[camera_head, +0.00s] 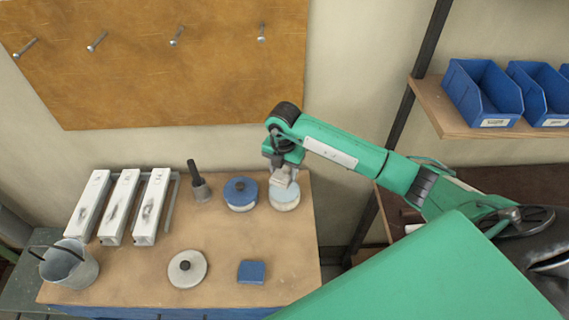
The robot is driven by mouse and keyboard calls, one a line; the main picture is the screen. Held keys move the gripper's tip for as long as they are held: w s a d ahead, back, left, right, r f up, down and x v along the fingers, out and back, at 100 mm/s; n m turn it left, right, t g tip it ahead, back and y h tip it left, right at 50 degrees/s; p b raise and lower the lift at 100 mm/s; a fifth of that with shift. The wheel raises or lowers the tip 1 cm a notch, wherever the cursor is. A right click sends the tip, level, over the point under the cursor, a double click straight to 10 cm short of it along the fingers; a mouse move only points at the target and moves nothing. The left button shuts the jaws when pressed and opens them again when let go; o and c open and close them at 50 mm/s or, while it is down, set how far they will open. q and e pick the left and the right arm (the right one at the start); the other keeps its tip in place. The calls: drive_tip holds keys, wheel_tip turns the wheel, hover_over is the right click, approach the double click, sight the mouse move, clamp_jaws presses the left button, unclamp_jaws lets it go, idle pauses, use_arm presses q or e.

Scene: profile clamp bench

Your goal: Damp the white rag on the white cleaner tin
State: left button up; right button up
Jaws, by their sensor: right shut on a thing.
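The white cleaner tin (285,202) stands near the right back of the bench, with a pale bluish top and no lid on it. My right gripper (283,178) points down right over this tin. It is shut on a small whitish thing, which looks like the white rag (281,182). The rag is at the tin's top, but I cannot tell whether it touches. The gripper hides part of the tin's top. A round white lid (188,270) with a dark knob lies at the front middle of the bench. My left gripper is not in view.
A blue-lidded tin (241,194) stands just left of the white tin. A blue rag (252,271) lies at the front. A dark-handled brush (200,187), white profiles (121,207) and a grey bucket (70,266) are at the left. The bench middle (222,236) is clear.

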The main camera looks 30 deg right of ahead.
sight(284, 179)
drive_tip(key=shift+w+d+m, duration=0.1)
drive_tip(key=shift+d+m, duration=0.1)
drive_tip(key=shift+m, duration=0.8)
drive_tip(key=shift+f+m, duration=0.2)
drive_tip(key=shift+m, duration=0.1)
drive_tip(key=shift+f+b, duration=1.85)
drive_tip(key=shift+f, duration=1)
drive_tip(key=shift+f+b, duration=0.4)
drive_tip(key=shift+f, duration=0.2)
drive_tip(key=shift+r, duration=0.15)
drive_tip(key=shift+r+p, duration=0.8)
drive_tip(key=shift+r, duration=0.15)
drive_tip(key=shift+r+p, duration=1.65)
drive_tip(key=shift+r, duration=0.8)
